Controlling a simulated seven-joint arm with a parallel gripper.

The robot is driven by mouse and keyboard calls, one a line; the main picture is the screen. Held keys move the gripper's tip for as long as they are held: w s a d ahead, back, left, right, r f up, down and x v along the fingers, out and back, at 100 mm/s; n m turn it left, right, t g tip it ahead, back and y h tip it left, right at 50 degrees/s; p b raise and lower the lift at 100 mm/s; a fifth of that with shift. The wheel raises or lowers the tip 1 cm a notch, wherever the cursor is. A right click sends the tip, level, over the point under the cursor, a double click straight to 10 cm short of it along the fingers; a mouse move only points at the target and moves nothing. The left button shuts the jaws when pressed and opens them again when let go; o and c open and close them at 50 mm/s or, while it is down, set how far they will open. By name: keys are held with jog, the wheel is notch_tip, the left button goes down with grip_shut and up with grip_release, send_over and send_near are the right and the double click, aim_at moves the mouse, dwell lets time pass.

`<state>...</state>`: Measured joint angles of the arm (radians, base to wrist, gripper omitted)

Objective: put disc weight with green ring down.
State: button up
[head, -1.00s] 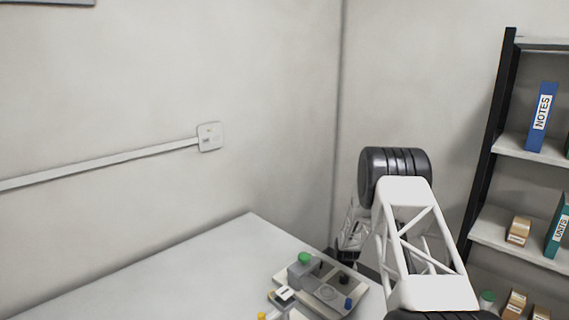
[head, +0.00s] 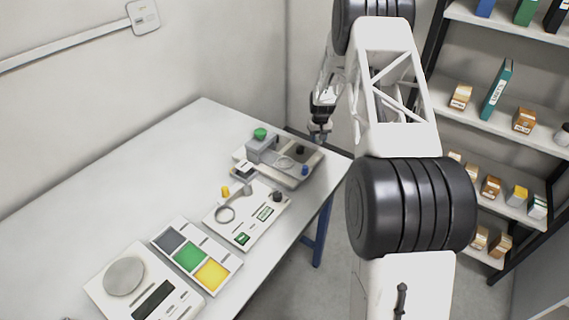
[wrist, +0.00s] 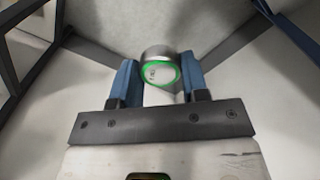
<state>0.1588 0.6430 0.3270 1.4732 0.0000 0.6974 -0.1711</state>
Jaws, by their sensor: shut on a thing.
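The disc weight with green ring (wrist: 161,71) is a short silver metal disc with a green ring on its face. In the wrist view it sits between the two blue fingers of my gripper (wrist: 160,82), which is shut on it. In the head view my gripper (head: 320,132) hangs by the far right corner of the table, beside the grey instrument tray. The weight cannot be made out in the head view.
The white table (head: 120,175) holds the instrument tray (head: 312,160), a panel with a ring (head: 262,225), a tray with grey, green and yellow squares (head: 190,256), and a scale (head: 125,277). The table's left and back are clear. Shelves (head: 480,117) stand at right.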

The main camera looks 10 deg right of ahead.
jog(key=shift+n, duration=0.8)
jog(key=s+a+r, duration=0.2)
jog(key=s+r, duration=0.2)
jog(key=r, duration=0.1)
jog(key=s+a+r, duration=0.2)
jog(key=s+r, duration=0.2)
jog(key=r, duration=0.2)
jog(key=s+a+r, duration=0.3)
jog(key=s+r, duration=0.1)
jog(key=r, duration=0.1)
jog(key=shift+s+r, duration=0.1)
jog(key=shift+r, duration=0.25)
jog(key=s+a+r, duration=0.1)
jog(key=s+a, duration=0.1)
jog(key=s, duration=0.2)
jog(key=s+a+r, duration=0.1)
jog(key=s+a, duration=0.1)
jog(key=s, duration=0.3)
jog(key=s+a+r, duration=0.1)
jog(key=s+a, duration=0.2)
jog(key=s, duration=0.2)
jog(key=s+a, duration=0.2)
jog(key=s, duration=0.5)
jog(key=s+a, duration=0.2)
jog(key=s, duration=0.6)
jog(key=shift+a+r, duration=0.25)
jog(key=shift+r, duration=0.1)
send_over(285, 164)
jog(key=shift+w+f, duration=0.15)
jog(key=shift+f, duration=0.6)
